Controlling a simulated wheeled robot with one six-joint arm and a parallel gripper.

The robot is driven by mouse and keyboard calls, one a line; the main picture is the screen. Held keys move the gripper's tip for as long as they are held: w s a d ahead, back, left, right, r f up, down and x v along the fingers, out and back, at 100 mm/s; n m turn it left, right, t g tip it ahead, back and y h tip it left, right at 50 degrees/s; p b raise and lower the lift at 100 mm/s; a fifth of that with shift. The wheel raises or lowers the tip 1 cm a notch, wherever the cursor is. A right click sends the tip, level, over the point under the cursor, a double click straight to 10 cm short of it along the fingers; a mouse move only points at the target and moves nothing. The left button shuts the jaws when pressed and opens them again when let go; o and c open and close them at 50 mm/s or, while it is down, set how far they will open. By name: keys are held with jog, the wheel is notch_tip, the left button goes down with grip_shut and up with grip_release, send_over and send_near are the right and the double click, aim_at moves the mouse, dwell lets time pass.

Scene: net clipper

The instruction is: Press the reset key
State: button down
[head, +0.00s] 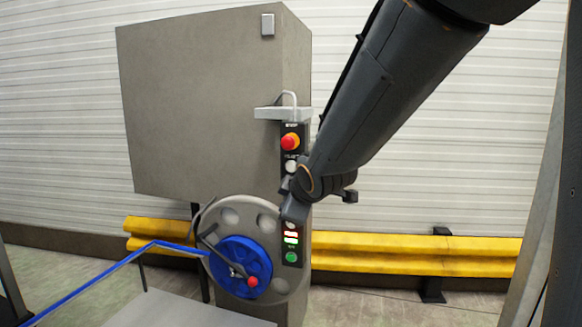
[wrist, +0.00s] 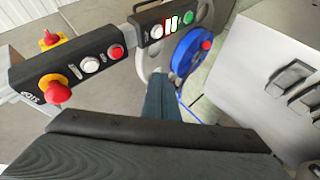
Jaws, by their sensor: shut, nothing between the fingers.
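A dark control panel (head: 290,152) runs down the front edge of the grey machine cabinet. It carries a red emergency stop (head: 290,141), a white key (head: 291,166), another white key (head: 291,225), lit red and green displays (head: 291,237) and a green key (head: 291,257). I cannot read which key is marked reset. My gripper (head: 293,212) is shut and empty, in front of the panel's middle, hiding part of it. I cannot tell whether it touches the panel.
A blue wheel (head: 240,262) with a red-knobbed crank (head: 253,282) stands low, left of the panel. A yellow guard rail (head: 400,244) runs along the wall. Open floor lies at right.

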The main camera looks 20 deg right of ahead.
notch_tip(320, 180, up, 6)
jog(key=w+a+n+t, duration=0.1)
jog(key=w+n+t, duration=0.1)
jog(key=n, duration=0.1)
jog(key=shift+w+a+r+y, duration=0.2)
jog(key=shift+w+a+y, duration=0.05)
jog(key=shift+w+y, duration=0.15)
jog(key=p, duration=0.5)
send_near(290, 169)
jog(key=w+a+f, duration=0.3)
jog(key=shift+w+d, duration=0.2)
jog(key=shift+w, duration=0.5)
dwell(0.8)
jog(key=shift+w+d, duration=0.25)
jog(key=shift+w, duration=0.1)
